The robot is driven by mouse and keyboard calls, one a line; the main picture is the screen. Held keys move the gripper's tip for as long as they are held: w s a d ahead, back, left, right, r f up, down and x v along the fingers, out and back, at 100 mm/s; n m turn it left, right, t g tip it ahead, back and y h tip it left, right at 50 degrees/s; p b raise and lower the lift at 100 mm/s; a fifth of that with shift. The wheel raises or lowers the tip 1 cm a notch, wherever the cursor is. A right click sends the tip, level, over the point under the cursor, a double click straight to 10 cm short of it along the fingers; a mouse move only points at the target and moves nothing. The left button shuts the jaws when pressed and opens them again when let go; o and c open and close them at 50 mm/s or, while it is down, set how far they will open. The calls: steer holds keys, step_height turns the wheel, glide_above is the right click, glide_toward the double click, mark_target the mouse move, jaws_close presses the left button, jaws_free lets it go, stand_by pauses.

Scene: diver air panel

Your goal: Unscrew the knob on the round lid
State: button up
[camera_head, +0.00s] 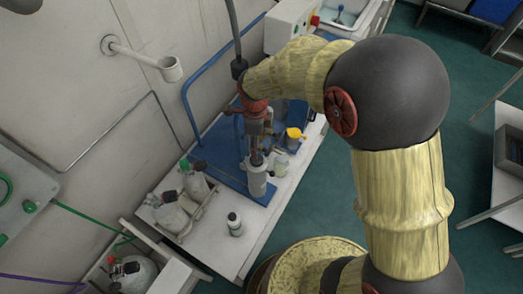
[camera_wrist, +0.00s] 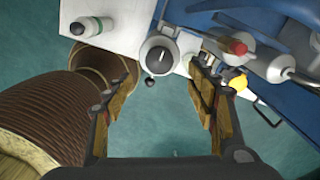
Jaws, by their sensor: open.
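A round, light grey lid (camera_wrist: 145,52) shows in the wrist view, with a dark round knob (camera_wrist: 158,61) bearing a pale line at its middle. A small dark ball (camera_wrist: 150,82) sits at the lid's lower edge. My gripper (camera_wrist: 163,76) is open and empty, one wooden-looking finger on each side of the lid in the picture. In the head view my gripper (camera_head: 257,152) points down, just above a grey cylinder (camera_head: 257,182) on the bench. The lid's top is hidden there by the gripper. I cannot tell whether the fingers touch the knob.
A blue stand (camera_head: 228,150) with rails and a yellow-topped jar (camera_head: 294,137) are close to my gripper. The bench front is clear.

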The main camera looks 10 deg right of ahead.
steer(key=shift+s+m, duration=0.1)
steer(key=shift+m, duration=0.9)
steer(key=shift+f, duration=0.2)
step_height(320, 180, down, 7)
steer(key=shift+f+b, duration=0.2)
steer(key=shift+b, duration=0.95)
steer(key=c, duration=0.4)
steer(key=c, duration=0.7)
steer(key=shift+c, duration=0.3)
